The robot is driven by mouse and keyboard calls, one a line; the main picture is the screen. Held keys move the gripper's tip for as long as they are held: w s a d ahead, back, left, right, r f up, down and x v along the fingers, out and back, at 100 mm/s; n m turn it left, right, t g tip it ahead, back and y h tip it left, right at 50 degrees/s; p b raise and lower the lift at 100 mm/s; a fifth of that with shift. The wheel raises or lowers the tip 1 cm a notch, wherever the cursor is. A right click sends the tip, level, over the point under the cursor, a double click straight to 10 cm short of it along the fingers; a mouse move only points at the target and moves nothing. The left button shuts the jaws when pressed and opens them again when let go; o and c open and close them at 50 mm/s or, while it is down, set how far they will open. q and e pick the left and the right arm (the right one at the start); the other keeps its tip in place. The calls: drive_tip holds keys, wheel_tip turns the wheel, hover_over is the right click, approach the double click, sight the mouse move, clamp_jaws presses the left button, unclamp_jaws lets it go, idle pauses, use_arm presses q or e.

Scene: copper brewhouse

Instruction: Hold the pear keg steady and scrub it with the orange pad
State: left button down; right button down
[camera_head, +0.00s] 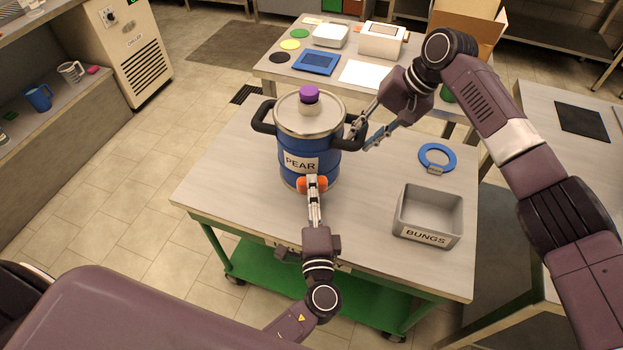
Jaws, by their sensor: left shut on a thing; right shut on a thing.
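The pear keg (292,142) stands upright on the table. It is blue with a steel top, a purple bung (309,95), two black handles and a white PEAR label (301,163). My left gripper (314,190) is shut on the orange pad (312,183), which is at the front of the keg just below the label. The pad appears to touch the keg wall. My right gripper (363,132) is shut on the keg's right handle (354,128). Its fingers partly hide that handle.
The wheeled table (220,180) also bears a grey BUNGS bin (428,212) at right and a blue ring (437,158) behind it. Bare tabletop lies left of the keg. A further table (275,70) behind holds trays and coloured discs.

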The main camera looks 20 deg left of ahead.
use_arm(q)
drive_tip(key=shift+w+a, duration=0.2)
drive_tip(key=shift+w, duration=0.25)
drive_tip(key=shift+f, duration=1.35)
drive_tip(key=shift+w+r, duration=0.1)
drive_tip(key=shift+r, duration=1.3)
drive_tip(key=shift+f, duration=1.35)
